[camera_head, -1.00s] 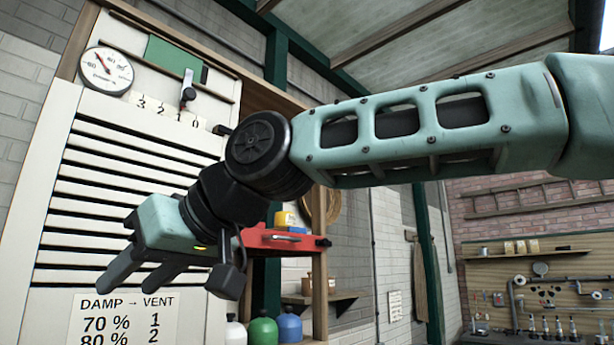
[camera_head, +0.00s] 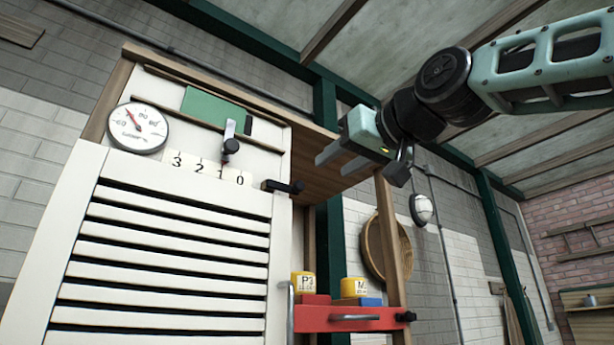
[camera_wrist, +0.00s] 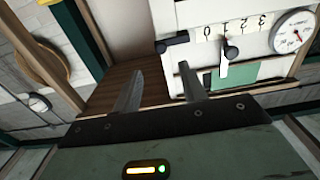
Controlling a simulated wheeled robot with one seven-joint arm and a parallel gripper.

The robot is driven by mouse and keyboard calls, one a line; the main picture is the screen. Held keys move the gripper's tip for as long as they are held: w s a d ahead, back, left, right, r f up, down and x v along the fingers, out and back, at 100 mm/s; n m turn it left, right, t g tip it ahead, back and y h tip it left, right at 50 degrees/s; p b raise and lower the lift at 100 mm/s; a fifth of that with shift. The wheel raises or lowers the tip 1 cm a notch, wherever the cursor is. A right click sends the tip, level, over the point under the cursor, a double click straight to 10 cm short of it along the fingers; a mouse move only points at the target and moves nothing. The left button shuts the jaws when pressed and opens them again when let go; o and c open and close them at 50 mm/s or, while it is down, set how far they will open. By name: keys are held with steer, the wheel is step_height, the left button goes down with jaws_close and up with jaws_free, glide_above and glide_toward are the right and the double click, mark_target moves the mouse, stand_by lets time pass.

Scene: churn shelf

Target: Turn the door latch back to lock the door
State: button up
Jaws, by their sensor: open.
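The door latch (camera_head: 283,187) is a short black handle at the upper right corner of the white louvred door (camera_head: 72,245). It lies about level, with a thicker round end on the right, beside the door's right edge. The latch also shows in the wrist view (camera_wrist: 172,44), beyond my fingertips. My gripper (camera_head: 338,162) is open and empty, above and to the right of the latch, apart from it.
A round dial (camera_head: 137,128), a 3-2-1-0 scale (camera_head: 190,165) with a black-knobbed lever (camera_head: 231,146) and a green plate (camera_head: 205,104) are above the door. A red tray (camera_head: 335,318) with yellow containers (camera_head: 303,284) is below right. A wooden post (camera_head: 391,245) stands right of the compartment.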

mark_target(301, 187)
steer(key=p+x, duration=0.4)
steer(key=x, duration=0.6)
steer(key=shift+w+a+p, duration=0.25)
steer(key=shift+p, duration=0.15)
jaws_close()
